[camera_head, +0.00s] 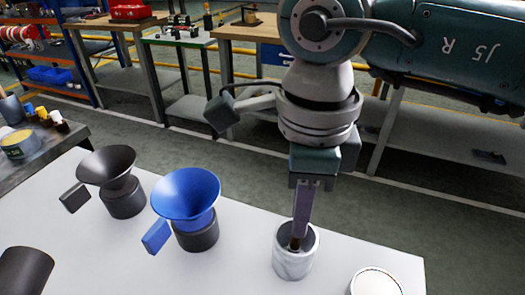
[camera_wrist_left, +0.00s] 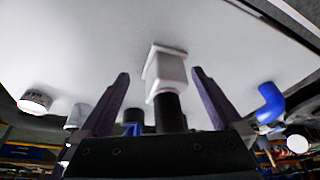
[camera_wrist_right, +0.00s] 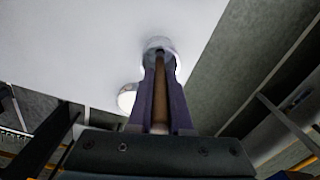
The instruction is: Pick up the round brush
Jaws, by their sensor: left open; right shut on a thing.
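The round brush (camera_head: 295,243) stands in a pale marbled cup (camera_head: 293,264) near the front right of the white table. Mostly its brown handle shows; its lower end is hidden in the cup. My right gripper (camera_head: 300,232) points down over the cup, its purple fingers shut on the handle. In the right wrist view the brush handle (camera_wrist_right: 160,98) lies between the fingers (camera_wrist_right: 160,68), with the cup (camera_wrist_right: 160,43) beyond them. My left gripper (camera_wrist_left: 161,73) is open in the left wrist view; a white block-shaped thing (camera_wrist_left: 166,72) shows beyond its fingers.
A blue funnel (camera_head: 187,192) and a black funnel (camera_head: 106,165) stand on dark bases left of the cup. A round white-topped container (camera_head: 376,282) is close to the cup's right. A dark cylinder (camera_head: 25,272) lies front left. Workbenches stand behind, across the floor.

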